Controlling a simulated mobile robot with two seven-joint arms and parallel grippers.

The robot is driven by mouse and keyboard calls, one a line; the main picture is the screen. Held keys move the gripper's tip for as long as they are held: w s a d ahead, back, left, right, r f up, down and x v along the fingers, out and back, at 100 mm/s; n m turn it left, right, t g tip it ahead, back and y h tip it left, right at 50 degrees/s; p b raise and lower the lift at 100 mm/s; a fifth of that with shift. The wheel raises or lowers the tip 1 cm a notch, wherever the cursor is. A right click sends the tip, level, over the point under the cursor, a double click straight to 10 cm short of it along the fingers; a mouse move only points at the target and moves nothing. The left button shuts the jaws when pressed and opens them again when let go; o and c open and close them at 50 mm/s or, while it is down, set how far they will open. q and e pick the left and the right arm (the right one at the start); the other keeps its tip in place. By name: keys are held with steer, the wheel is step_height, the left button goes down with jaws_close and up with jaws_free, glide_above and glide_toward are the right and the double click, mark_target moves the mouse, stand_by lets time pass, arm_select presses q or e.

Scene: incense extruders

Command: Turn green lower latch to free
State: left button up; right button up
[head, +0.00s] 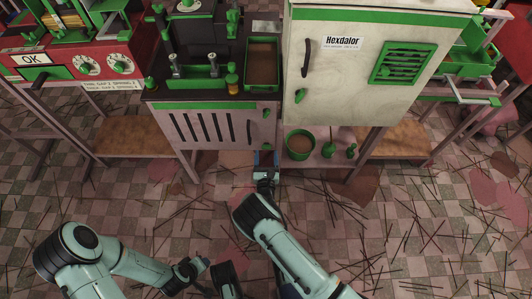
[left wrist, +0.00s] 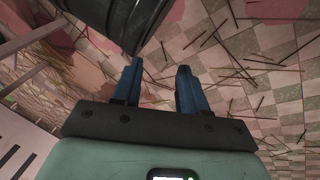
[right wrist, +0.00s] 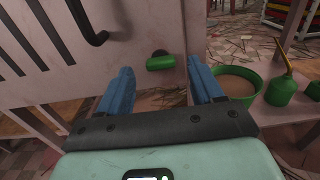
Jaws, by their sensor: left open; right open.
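The green lower latch (head: 267,147) is a small knob low on the pale pink cabinet door (head: 222,128). In the right wrist view the latch (right wrist: 161,62) has a rounded green bar lying about level, with a dark pivot behind it. My right gripper (head: 266,158) is open and faces the latch. In that view the latch shows beyond the gap between the blue fingertips (right wrist: 158,78), with no contact seen. My left gripper (head: 201,264) is low in the head view, away from the cabinet. In the left wrist view its blue fingers (left wrist: 159,75) are open and empty.
A black door handle (right wrist: 92,28) is left of the latch. A green pot (head: 300,145) and green bottles (head: 328,149) stand on a low shelf right of my right gripper. A white cabinet (head: 350,70) rises behind them. Thin sticks litter the tiled floor.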

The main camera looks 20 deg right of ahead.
mark_target(266, 147)
arm_select(q)
steer(key=shift+s+a+f+g, duration=0.15)
steer(key=shift+s+f+g, duration=0.25)
steer(key=shift+s+f, duration=0.4)
arm_select(e)
steer(key=shift+x, duration=1.15)
steer(key=c, duration=1.1)
steer(key=shift+o, duration=0.2)
